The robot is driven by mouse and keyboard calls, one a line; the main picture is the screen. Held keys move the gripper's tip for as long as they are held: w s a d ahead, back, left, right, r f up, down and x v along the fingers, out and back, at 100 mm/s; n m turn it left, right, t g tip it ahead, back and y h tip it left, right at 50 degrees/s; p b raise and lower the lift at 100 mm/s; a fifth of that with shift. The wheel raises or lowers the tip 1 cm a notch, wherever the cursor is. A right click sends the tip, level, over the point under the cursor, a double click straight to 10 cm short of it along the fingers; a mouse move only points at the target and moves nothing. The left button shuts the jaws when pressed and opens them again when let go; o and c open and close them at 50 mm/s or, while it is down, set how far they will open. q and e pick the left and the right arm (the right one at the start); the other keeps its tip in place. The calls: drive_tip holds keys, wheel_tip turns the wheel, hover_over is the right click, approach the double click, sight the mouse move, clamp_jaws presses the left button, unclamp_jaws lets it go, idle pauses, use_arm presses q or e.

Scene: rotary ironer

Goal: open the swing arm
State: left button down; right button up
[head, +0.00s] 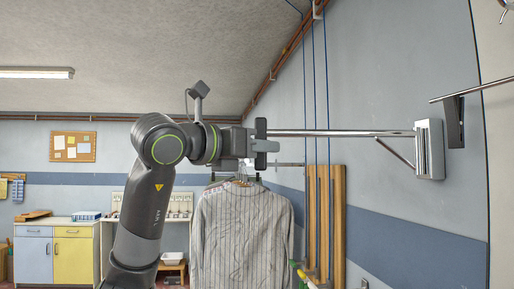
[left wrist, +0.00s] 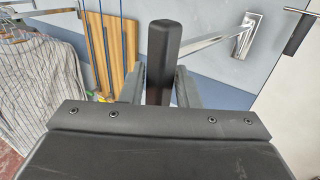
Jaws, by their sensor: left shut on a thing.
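The swing arm is a chrome bar (head: 340,133) that stands out to the left from a metal wall bracket (head: 430,150), with a slanted brace below it. My left gripper (head: 262,143) is at the bar's free left end and is shut on it. In the left wrist view, the dark grip (left wrist: 165,58) at the bar's end stands between the two fingers, and the chrome bar (left wrist: 215,43) runs on to the bracket (left wrist: 247,35). The fingers partly hide the bar's end in the head view. My right gripper is in neither view.
A striped shirt (head: 240,235) hangs below and behind my gripper. Wooden boards (head: 325,225) lean by the right wall. Another rod on a dark bracket (head: 454,122) is at the far right. A cabinet (head: 75,255) stands at the back left.

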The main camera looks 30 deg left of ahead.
use_arm(q)
drive_tip(key=shift+r, duration=0.1)
drive_tip(key=c, duration=1.3)
unclamp_jaws()
drive_tip(key=shift+c, duration=0.2)
drive_tip(key=shift+o, duration=0.5)
drive_tip(key=shift+d, duration=0.35)
drive_tip(key=shift+a, duration=0.1)
